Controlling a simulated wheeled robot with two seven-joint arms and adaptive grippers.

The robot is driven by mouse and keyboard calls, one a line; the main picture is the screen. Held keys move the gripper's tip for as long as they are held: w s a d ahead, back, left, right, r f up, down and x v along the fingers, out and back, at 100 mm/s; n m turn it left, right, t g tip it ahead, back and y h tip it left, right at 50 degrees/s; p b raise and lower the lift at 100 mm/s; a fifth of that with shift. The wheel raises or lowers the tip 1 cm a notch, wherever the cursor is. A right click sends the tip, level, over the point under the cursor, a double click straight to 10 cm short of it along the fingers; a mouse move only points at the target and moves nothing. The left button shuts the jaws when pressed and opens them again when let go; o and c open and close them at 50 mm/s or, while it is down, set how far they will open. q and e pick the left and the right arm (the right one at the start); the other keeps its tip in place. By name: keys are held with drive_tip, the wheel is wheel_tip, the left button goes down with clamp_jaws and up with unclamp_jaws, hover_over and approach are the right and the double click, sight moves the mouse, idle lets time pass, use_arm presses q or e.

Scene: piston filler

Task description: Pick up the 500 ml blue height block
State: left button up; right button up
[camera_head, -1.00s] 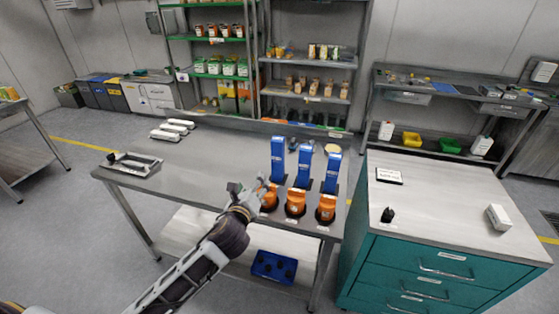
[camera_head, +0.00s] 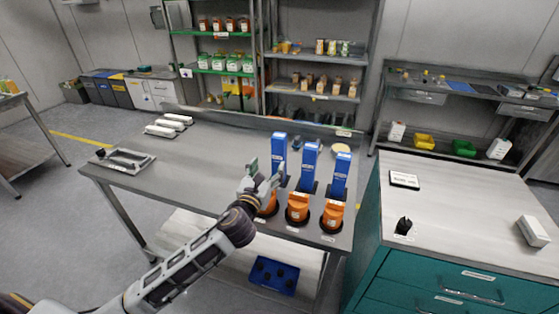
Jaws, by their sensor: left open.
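Three tall blue blocks stand in a row on the grey workbench: a left one (camera_head: 279,147), a middle one (camera_head: 308,165) and a right one (camera_head: 340,172). Their labels are too small to read, so I cannot tell which is the 500 ml one. An orange-topped dark piece (camera_head: 298,207) stands in front of the middle block, with similar ones before the others. My left gripper (camera_head: 265,170) is open and empty at the left block's near left side. One finger overlaps that block's lower part in the picture; I cannot tell whether they touch. My right gripper is out of view.
Several white bottles (camera_head: 166,127) lie on the bench (camera_head: 190,168) at the back left. A metal frame (camera_head: 124,159) sits at its left end. A teal cabinet (camera_head: 460,215) stands to the right. A blue crate (camera_head: 274,275) is below. The bench's left half is mostly clear.

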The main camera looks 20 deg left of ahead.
sight(277, 149)
use_arm(q)
drive_tip(key=shift+w, duration=4.35)
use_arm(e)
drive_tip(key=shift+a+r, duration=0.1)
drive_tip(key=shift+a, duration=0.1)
use_arm(q)
drive_tip(key=shift+w, duration=0.1)
drive_tip(key=shift+w+a, duration=0.1)
drive_tip(key=shift+w, duration=2.4)
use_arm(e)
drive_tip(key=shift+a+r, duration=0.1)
